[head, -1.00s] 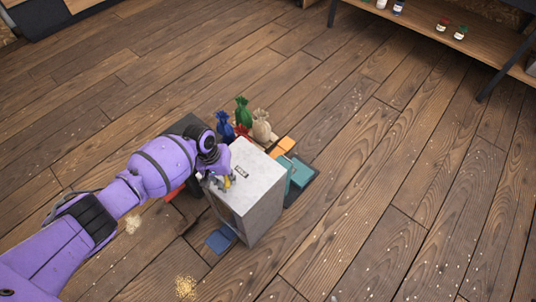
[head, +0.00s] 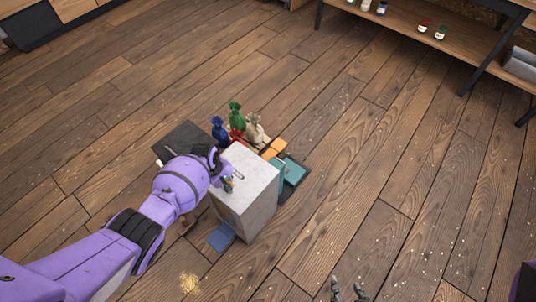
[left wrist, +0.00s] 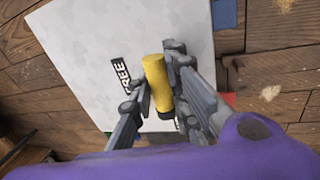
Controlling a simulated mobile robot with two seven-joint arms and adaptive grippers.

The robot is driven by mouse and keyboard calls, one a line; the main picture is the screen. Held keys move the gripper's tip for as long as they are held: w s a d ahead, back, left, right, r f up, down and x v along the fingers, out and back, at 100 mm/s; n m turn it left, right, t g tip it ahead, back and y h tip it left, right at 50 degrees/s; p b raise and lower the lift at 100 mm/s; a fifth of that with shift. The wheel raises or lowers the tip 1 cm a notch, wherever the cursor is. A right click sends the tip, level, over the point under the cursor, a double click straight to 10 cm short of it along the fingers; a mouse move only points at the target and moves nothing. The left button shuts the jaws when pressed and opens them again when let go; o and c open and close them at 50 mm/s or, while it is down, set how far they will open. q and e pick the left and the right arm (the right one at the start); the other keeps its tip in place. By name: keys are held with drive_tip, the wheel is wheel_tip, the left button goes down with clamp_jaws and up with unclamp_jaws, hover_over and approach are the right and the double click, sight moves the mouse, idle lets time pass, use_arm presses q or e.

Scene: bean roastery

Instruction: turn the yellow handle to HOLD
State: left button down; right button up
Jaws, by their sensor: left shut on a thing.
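The yellow handle (left wrist: 158,85) stands on the pale top of a grey box (head: 252,168). In the left wrist view it lies between the two fingers of my left gripper (left wrist: 160,90), which is shut on it. A dark label reading FREE (left wrist: 122,76) is beside the handle, left of it in that view. Another label, partly hidden by a finger, shows at the handle's lower end; I cannot read it. In the head view my left gripper (head: 228,184) is at the box top's left edge. My right gripper (head: 348,290) is open and empty over the floor at the bottom edge.
Blue, green, red and beige sacks (head: 256,130) stand behind the box. A teal block (head: 293,172) and orange pieces (head: 275,148) are at its right, a blue flat piece (head: 221,237) in front. A shelf (head: 420,20) is at the top right. The floor to the right is clear.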

use_arm(q)
drive_tip(key=shift+n, duration=0.4)
drive_tip(key=c, duration=1.6)
unclamp_jaws()
drive_tip(key=shift+c, duration=0.2)
wheel_tip(320, 180, up, 12)
drive_tip(key=s+a, duration=0.1)
drive_tip(key=s, duration=0.1)
drive_tip(key=shift+a+f, duration=0.15)
drive_tip(key=shift+a, duration=0.1)
